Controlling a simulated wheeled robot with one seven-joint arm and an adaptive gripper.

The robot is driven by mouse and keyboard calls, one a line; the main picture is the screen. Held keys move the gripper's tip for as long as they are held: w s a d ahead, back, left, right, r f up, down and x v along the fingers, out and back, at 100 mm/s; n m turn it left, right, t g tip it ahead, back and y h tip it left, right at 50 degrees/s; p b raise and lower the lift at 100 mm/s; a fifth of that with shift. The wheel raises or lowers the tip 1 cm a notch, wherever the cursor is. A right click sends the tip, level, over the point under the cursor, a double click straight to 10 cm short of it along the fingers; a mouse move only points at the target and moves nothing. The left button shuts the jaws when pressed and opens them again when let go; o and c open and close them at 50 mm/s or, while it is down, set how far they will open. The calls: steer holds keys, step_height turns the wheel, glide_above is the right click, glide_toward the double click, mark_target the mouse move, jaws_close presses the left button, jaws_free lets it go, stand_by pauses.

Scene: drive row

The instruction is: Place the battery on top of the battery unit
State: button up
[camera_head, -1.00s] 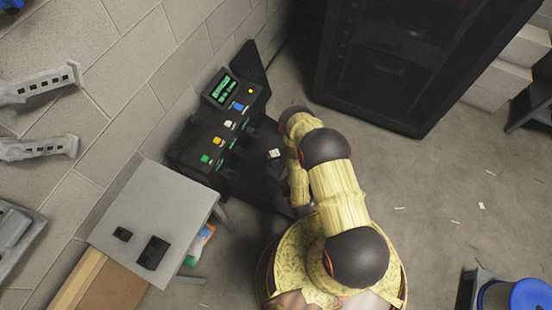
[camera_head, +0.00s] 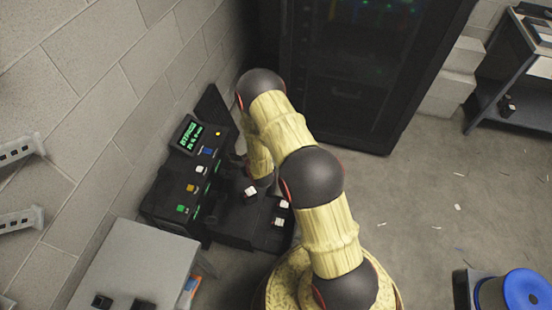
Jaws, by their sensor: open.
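The battery unit (camera_head: 172,202) is a black console against the wall at left, with a lit green screen and a row of colored buttons. A low black deck (camera_head: 232,222) extends to its right. Two small dark pieces with white and red tops show there: one (camera_head: 250,192) below my forearm and one (camera_head: 280,215) at the deck's right side. I cannot tell which is the battery. My gripper (camera_head: 262,183) points down over the deck, close to the first piece. It is open; its fingers are mostly hidden by my arm and I cannot tell whether they touch anything.
A grey table (camera_head: 135,262) with small black items stands at lower left. A tall black rack (camera_head: 350,80) stands behind my arm. A blue-topped stool (camera_head: 525,292) is at lower right, and a dark shelf (camera_head: 510,75) at upper right. The floor between is mostly clear.

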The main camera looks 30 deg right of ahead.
step_height(320, 180, up, 17)
steer(key=w+g, duration=0.1)
steer(key=w, duration=0.1)
steer(key=s+a+r+g, duration=0.1)
steer(key=s+r, duration=0.3)
steer(key=r, duration=0.5)
steer(key=s+r+g, duration=0.1)
steer(key=s+r, duration=0.4)
steer(key=r, duration=0.4)
steer(key=s+a+r+g, duration=0.1)
steer(key=s+r, duration=0.3)
steer(key=s, duration=0.6)
steer(key=s+a+r+g, duration=0.1)
steer(key=s+r, duration=0.4)
steer(key=s, duration=0.6)
steer(key=s+a+r, duration=0.1)
steer(key=s+r, duration=0.4)
steer(key=s, duration=0.5)
steer(key=shift+s+g, duration=0.4)
